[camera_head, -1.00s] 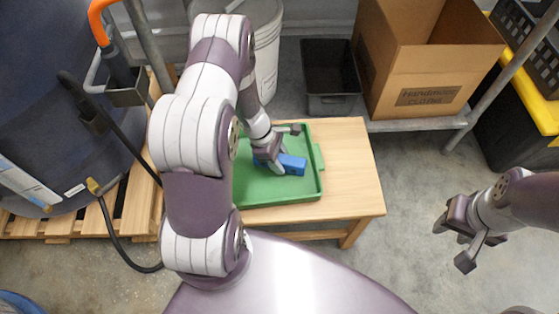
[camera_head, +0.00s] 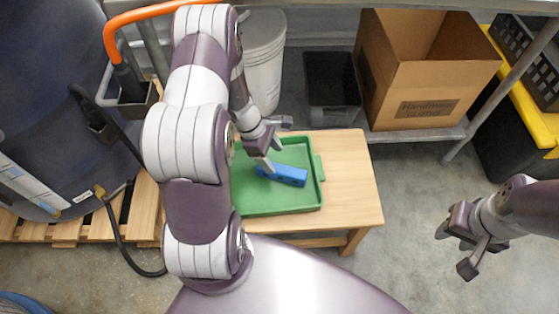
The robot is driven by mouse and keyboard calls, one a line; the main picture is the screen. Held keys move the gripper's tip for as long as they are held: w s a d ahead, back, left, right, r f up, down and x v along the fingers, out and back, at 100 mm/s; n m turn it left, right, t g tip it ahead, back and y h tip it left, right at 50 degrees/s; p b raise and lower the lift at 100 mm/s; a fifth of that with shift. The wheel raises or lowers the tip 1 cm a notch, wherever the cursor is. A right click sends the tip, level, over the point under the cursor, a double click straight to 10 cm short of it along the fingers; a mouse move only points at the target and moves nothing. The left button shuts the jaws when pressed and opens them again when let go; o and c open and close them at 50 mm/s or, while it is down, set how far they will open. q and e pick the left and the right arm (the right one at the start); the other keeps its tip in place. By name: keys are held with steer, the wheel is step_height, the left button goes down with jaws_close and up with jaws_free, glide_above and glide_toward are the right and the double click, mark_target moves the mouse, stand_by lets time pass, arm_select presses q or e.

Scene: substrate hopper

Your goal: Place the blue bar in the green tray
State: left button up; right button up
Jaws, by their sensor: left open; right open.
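The blue bar (camera_head: 287,176) lies inside the green tray (camera_head: 290,207), in its middle. The tray sits on a small wooden table, with its left part hidden behind my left arm. My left gripper (camera_head: 276,145) is open just above and behind the bar's left end. One finger reaches down in front of the bar's left end in the picture; I cannot tell whether it touches. My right gripper (camera_head: 458,248) is open and empty, out over the floor to the right of the table.
The wooden table (camera_head: 352,185) has bare room right of the tray. Behind it stand a white bucket (camera_head: 263,60), a black bin (camera_head: 331,85) and an open cardboard box (camera_head: 420,90). A dark tank (camera_head: 50,90) on a pallet fills the left.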

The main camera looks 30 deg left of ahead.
arm_select(q)
steer(key=s+d+r+m+y, duration=0.2)
steer(key=s+d+r+m, duration=0.2)
steer(key=r+m, duration=0.5)
steer(key=s+d+r+m+y, duration=0.2)
steer(key=s+d+r+m, duration=0.2)
steer(key=r+m, duration=0.6)
steer(key=shift+s+m+p, duration=0.25)
steer(key=shift+m+p, duration=0.2)
steer(key=shift+m, duration=0.55)
steer(key=shift+d, duration=0.1)
